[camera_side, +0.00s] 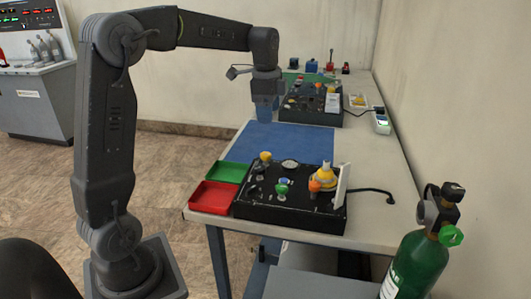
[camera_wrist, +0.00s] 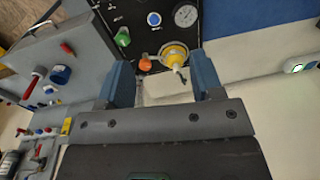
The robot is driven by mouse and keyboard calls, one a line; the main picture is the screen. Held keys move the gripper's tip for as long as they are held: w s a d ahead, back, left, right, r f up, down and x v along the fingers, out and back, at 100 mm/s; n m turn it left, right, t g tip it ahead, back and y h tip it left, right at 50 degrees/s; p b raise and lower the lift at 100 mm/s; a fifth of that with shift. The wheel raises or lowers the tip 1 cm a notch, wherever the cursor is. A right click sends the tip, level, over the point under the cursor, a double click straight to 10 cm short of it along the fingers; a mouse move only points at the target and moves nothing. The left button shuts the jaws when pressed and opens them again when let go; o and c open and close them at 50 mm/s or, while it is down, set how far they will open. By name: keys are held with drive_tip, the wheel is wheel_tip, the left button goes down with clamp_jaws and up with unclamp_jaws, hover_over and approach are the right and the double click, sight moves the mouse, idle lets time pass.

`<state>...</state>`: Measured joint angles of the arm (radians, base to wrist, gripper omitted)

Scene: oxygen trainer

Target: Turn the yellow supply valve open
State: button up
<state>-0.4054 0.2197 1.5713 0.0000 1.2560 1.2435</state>
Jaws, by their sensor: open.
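A black panel (camera_side: 252,209) stands on the near part of the table. A yellow, dome-shaped valve part (camera_side: 323,176) with a pale tip is at its right end, beside an upright white plate (camera_side: 343,185). An orange knob (camera_side: 314,186) stands close to it. A yellow-orange knob (camera_side: 265,157) is at the back left of the panel. My gripper (camera_side: 264,113) is open and empty, pointing down above the blue mat, behind and apart from this panel. In the wrist view, my open fingers (camera_wrist: 163,80) frame a yellow valve part (camera_wrist: 174,55) beside an orange knob (camera_wrist: 145,63); I cannot tell which panel this is.
A second, similar panel (camera_side: 310,117) stands at the back of the table. The blue mat (camera_side: 290,144) between the panels is clear. Green (camera_side: 225,171) and red (camera_side: 211,197) trays adjoin the near panel. A green cylinder (camera_side: 417,265) stands at the front right.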

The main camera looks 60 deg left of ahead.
sight(265, 153)
drive_tip(key=w+a+f+m+g, duration=0.1)
drive_tip(key=w+a+f+m, duration=0.1)
drive_tip(key=w+a+f, duration=0.3)
drive_tip(key=f, duration=0.4)
drive_tip(key=s+a+f, duration=0.1)
drive_tip(key=f, duration=0.3)
drive_tip(key=s+f, duration=0.1)
drive_tip(key=f, duration=0.3)
drive_tip(key=shift+a+f, duration=0.15)
drive_tip(key=shift+a, duration=0.05)
drive_tip(key=c, duration=0.9)
